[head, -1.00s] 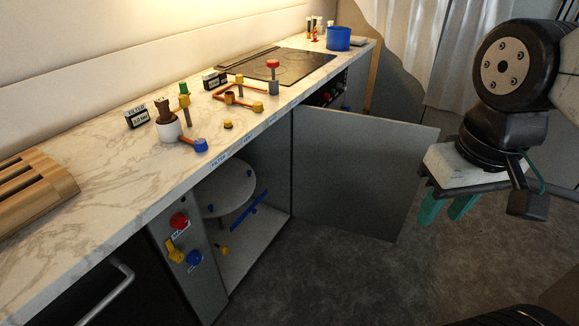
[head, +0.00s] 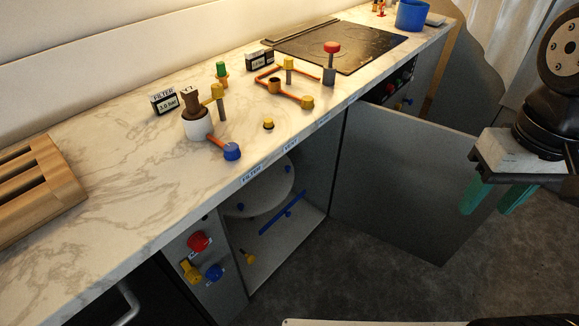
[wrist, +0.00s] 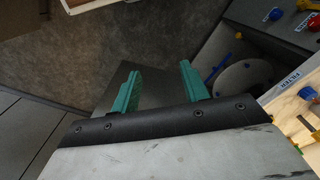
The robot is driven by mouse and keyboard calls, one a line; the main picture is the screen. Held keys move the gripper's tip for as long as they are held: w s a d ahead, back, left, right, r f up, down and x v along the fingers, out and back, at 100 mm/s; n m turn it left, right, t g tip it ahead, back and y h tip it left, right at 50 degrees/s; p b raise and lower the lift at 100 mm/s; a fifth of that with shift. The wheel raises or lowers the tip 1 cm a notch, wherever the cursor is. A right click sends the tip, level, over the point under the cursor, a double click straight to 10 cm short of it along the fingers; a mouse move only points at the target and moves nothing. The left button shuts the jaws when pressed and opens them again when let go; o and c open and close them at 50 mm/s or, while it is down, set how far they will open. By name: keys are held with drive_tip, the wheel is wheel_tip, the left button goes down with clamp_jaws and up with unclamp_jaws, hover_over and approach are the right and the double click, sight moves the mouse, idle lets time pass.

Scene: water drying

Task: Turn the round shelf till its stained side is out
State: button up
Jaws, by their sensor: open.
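The round shelf (head: 265,185) is a pale grey disc inside the open cabinet under the counter. The counter's front edge hides its back part. Small blue knobs show at its rim, and I cannot make out a stain on the part I see. It also shows in the wrist view (wrist: 232,80), right of the fingers. My gripper (head: 497,205) is open and empty, its teal fingers pointing down, well to the right of the shelf beyond the open door. In the wrist view, my gripper (wrist: 158,88) has its two fingers apart with nothing between them.
The open cabinet door (head: 400,175) stands out between my gripper and the shelf. A blue bar (head: 282,212) lies low in the cabinet. Red, yellow and blue knobs (head: 199,242) sit on the panel at left. The marble counter (head: 120,130) holds pipes, valves and a wooden rack (head: 40,195).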

drive_tip(key=w+a+f+n+h, duration=0.1)
drive_tip(key=w+a+f, duration=0.1)
drive_tip(key=w+f, duration=1)
drive_tip(key=w+a+f+n, duration=0.2)
drive_tip(key=w+f, duration=0.7)
drive_tip(key=w, duration=0.5)
drive_tip(key=n+t+y, duration=0.5)
drive_tip(key=t+y, duration=0.5)
approach(287, 167)
drive_tip(key=x, duration=0.7)
drive_tip(key=shift+w+f, duration=0.1)
drive_tip(key=shift+w, duration=0.05)
clamp_jaws()
drive_tip(key=shift+a, duration=0.1)
